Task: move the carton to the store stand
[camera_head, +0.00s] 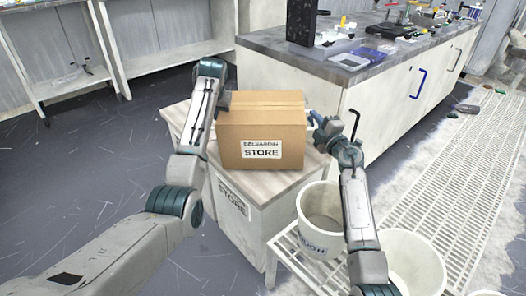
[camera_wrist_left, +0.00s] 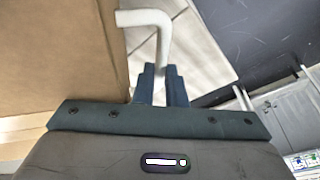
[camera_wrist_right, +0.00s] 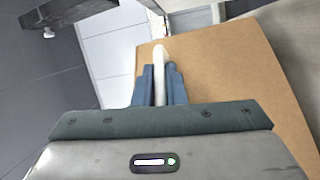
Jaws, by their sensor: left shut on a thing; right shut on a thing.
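The brown carton (camera_head: 262,130) has a white label reading STORE on its front. It is upright over the wooden top of the store stand (camera_head: 285,190), a pale cabinet also marked STORE; I cannot tell whether its base touches the top. My left gripper (camera_wrist_left: 160,82) is shut on a pale bent handle (camera_wrist_left: 147,18) at the carton's left side. My right gripper (camera_head: 316,122) is at the carton's right side. In the right wrist view it is shut on a pale handle (camera_wrist_right: 159,62) beside the carton wall (camera_wrist_right: 225,75). In the head view the left fingertips are mostly hidden.
A grey-topped bench (camera_head: 345,67) with tools stands behind on the right. White buckets (camera_head: 322,205) stand on a slatted rack (camera_head: 300,262) in front of the stand, near my right arm. Dark floor is clear at left.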

